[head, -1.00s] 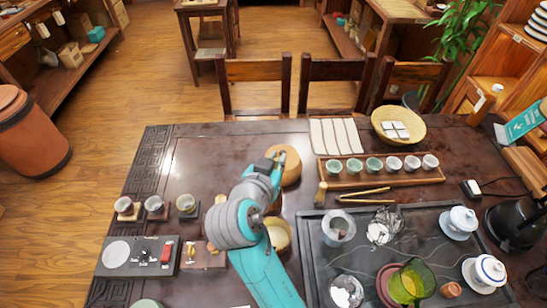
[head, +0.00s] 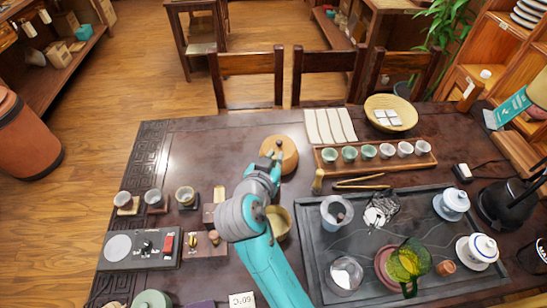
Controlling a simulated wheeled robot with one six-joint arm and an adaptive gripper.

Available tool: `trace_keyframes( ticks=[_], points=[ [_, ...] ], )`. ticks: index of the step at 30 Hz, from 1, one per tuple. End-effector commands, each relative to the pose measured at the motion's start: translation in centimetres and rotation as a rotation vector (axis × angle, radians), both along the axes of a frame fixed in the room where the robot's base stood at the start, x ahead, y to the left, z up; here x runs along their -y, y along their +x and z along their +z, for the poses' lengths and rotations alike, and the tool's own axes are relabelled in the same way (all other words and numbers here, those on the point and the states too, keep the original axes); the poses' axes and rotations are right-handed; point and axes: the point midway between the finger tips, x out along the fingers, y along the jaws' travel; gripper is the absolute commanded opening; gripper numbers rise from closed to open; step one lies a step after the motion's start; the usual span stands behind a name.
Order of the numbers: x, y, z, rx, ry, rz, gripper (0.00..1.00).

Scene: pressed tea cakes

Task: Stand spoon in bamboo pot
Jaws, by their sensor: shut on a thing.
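My gripper (head: 272,163) is over the middle of the table, at the near side of a round tan wooden thing (head: 287,157). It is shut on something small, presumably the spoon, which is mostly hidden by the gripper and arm. A small dark tip shows above the round wooden thing; I cannot tell what it belongs to. A pale yellowish round vessel (head: 282,222) is partly hidden behind my arm. I cannot tell for certain which of these two is the bamboo pot, nor whether the gripper touches the wooden thing.
Right of the gripper are a small upright tan tool (head: 318,182), thin wooden sticks (head: 360,187), a cup tray (head: 375,164) and a dark tea tray (head: 322,268) with glassware. Small cups and a scale (head: 118,250) are at left. The table's far left is clear.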

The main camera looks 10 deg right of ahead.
Motion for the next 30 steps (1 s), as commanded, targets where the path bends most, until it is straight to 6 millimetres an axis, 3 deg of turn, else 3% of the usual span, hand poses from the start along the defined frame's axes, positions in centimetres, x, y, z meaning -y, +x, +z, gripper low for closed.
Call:
trace_keyframes(
  ticks=[1,4,17,30],
  points=[
    [0.0,0.0,0.0,0.000,0.000,0.000,0.17],
    [0.0,0.0,0.0,0.000,0.000,0.000,0.41],
    [-0.4,-0.7,0.3,0.000,0.000,0.002,0.41],
    [-3.2,-7.6,3.4,0.000,0.000,0.005,0.41]
  ],
)
